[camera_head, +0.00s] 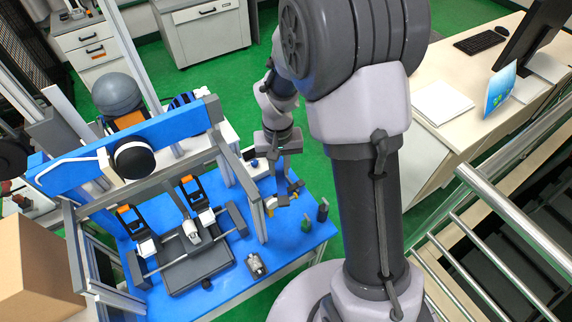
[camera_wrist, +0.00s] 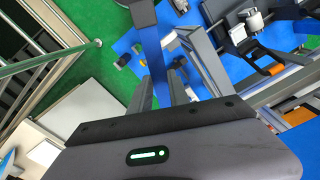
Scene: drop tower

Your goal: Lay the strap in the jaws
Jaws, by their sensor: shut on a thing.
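My gripper (camera_wrist: 162,88) is shut on a blue strap (camera_wrist: 152,52), which stretches away from the fingers in the wrist view and has a dark block at its far end. In the head view my gripper (camera_head: 283,178) hangs beside the right upright of the drop tower, above the blue table's right side; the strap is hard to make out there. On the tower's base are two black clamps with orange parts, a left one (camera_head: 130,220) and a right one (camera_head: 192,193). I cannot tell for sure whether these are the jaws. My gripper is apart from them.
The grey tower frame (camera_head: 240,185) stands between my gripper and the clamps. A cardboard box (camera_head: 35,270) is at left. Steel railings (camera_head: 510,215) are at right.

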